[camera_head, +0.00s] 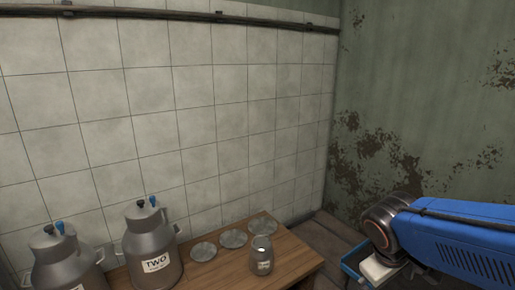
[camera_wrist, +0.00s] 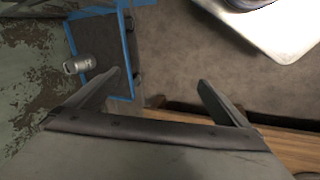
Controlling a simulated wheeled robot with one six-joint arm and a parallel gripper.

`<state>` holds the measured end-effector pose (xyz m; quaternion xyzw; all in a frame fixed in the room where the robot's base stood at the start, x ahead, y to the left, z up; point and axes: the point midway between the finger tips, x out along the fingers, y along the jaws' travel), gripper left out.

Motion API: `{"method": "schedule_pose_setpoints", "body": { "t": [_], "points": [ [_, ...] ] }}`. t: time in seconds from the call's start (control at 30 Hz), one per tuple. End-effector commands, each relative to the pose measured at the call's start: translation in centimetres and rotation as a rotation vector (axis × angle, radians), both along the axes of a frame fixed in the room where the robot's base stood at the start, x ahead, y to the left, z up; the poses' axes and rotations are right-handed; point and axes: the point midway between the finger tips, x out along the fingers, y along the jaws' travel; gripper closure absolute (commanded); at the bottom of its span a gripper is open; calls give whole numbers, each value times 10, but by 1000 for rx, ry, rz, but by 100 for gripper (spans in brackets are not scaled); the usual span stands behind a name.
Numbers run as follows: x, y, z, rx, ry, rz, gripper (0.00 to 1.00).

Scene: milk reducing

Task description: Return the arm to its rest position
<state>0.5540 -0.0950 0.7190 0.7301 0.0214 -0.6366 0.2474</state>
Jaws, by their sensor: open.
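My gripper (camera_wrist: 158,77) shows in the wrist view with its two fingers spread wide apart and nothing between them. In the head view my blue arm reaches in from the right edge; the gripper's fingers cannot be made out there. A blue-edged tray (camera_wrist: 130,60) lies beyond the left finger in the wrist view, with a small metal can (camera_wrist: 79,64) in or over it, apart from the fingers. Part of the tray (camera_head: 352,265) also shows beneath my arm in the head view.
A wooden table (camera_head: 298,263) holds a large can labelled TWO (camera_head: 150,243), another large can (camera_head: 66,262), a small labelled can (camera_head: 262,256) and three round discs (camera_head: 233,239). A tiled wall (camera_head: 180,120) stands behind and a peeling green wall (camera_head: 430,90) at right.

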Motion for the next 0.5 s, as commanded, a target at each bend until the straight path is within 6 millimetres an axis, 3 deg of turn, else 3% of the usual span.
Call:
{"method": "schedule_pose_setpoints", "body": {
  "t": [0.3, 0.5],
  "points": [
    [-45, 12, 28, 256, -173, -212, 0],
    [-60, 22, 39, 363, -249, -287, 0]
  ]
}}
